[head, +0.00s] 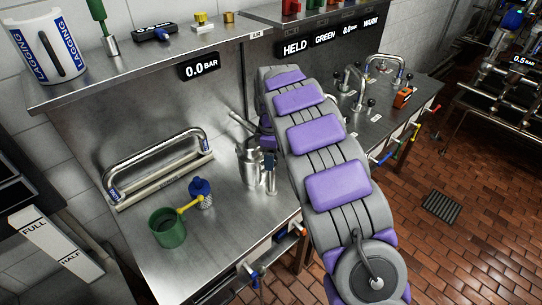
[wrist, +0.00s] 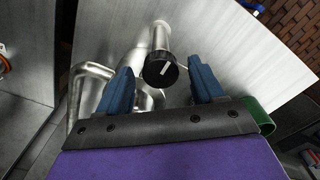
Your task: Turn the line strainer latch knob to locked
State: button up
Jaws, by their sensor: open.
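The latch knob (wrist: 160,70) is a round black knob with a white pointer line, on the end of a metal stem in the wrist view. The pointer runs obliquely, lower left to upper right. My gripper (wrist: 161,65) is open. Its two blue fingers appear on either side of the knob with gaps; I cannot tell how far in front of the knob the tips are. The metal line strainer body (head: 252,166) stands on the steel bench in the head view, left of my arm. The arm hides the knob there and most of my gripper.
A shelf with a 0.0 BAR display (head: 199,66) overhangs the back.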

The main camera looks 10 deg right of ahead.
jog(key=c, duration=1.1)
jog(key=shift+o, duration=0.2)
jog(key=shift+m+p, duration=0.3)
jog(key=m+p, duration=0.3)
jog(key=shift+r, duration=0.15)
jog(key=m+p, duration=0.3)
jog(key=m, duration=0.2)
jog(key=shift+p, duration=0.3)
jog(key=m+p, duration=0.2)
jog(key=m, duration=0.3)
jog(key=shift+p, duration=0.3)
jog(key=shift+m+p, duration=0.6)
jog(key=shift+m, duration=1.5)
